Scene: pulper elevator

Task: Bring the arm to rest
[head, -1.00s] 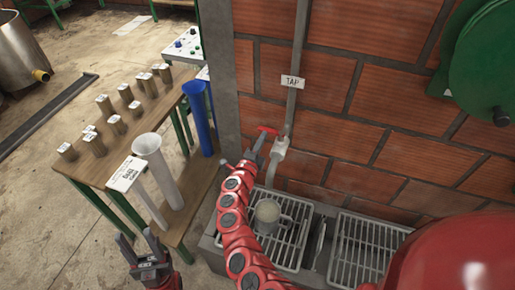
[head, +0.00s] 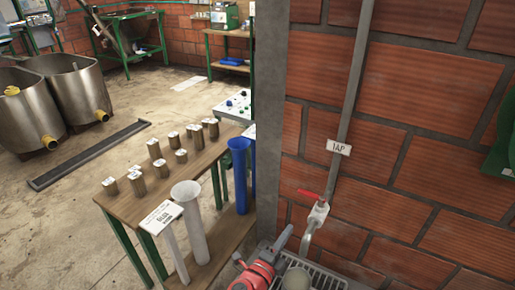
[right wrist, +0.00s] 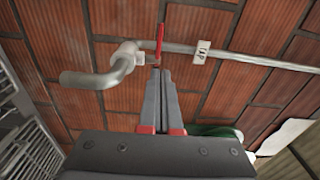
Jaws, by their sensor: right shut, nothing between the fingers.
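My right gripper (head: 283,239) shows at the bottom of the head view, on my red arm, below and left of the tap (head: 318,214). Its grey fingers are shut and empty in the right wrist view (right wrist: 159,90). The tap's red handle (head: 311,194) points left in the head view and is clear of the fingers. In the right wrist view the handle (right wrist: 159,38) stands just beyond the fingertips; the gap is hard to judge. My left gripper is not in view.
A wooden table (head: 135,205) at left holds several small labelled cylinders. A white cylinder (head: 190,215) and a blue one (head: 239,170) stand beside it. A brick wall (head: 430,150) closes off the right. Open floor lies left, near steel tanks (head: 80,95).

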